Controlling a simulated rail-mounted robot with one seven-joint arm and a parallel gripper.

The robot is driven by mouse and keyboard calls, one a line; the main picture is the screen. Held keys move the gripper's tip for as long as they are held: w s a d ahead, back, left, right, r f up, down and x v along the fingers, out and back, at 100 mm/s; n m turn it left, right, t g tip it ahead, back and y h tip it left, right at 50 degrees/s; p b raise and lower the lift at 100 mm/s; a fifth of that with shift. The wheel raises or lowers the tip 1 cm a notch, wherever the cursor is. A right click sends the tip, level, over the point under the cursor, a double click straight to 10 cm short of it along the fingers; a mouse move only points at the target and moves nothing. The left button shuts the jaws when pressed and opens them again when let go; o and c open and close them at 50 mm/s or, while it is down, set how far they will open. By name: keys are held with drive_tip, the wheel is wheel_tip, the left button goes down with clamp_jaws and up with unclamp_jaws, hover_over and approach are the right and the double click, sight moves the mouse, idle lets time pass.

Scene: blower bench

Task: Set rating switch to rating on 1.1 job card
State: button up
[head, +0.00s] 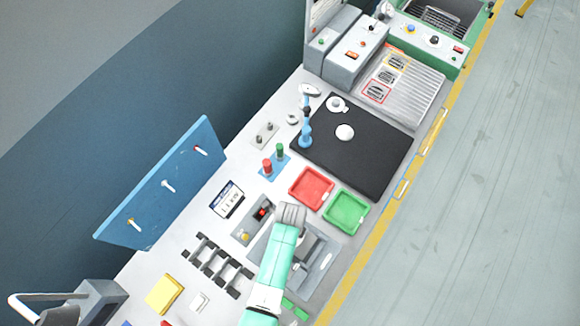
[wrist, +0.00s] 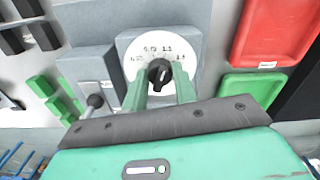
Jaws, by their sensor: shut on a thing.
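The rating switch is a black knob (wrist: 159,72) at the centre of a white round dial (wrist: 185,45) on a grey housing. Printed ratings arc around the dial's far side; 1.1 shows just right of top, with 0.75 apparently left of it. My gripper (wrist: 160,86) has its two green fingers on either side of the knob and is shut on it. The knob's pointer is too small to read surely. In the head view my arm covers much of the switch area. A small white card (head: 227,199) lies on the bench; its print is unreadable.
In the wrist view, a ball-ended lever (wrist: 95,100) stands close left of the dial, with green blocks (wrist: 55,97) beyond. A red tray (wrist: 275,35) and a green tray (wrist: 250,88) lie at right. A black mat (head: 380,155) lies farther along the bench.

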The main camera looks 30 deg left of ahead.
drive_tip(key=o, duration=1)
wheel_tip(320, 180, up, 8)
drive_tip(key=shift+f+p, duration=0.1)
drive_tip(key=shift+p, duration=0.35)
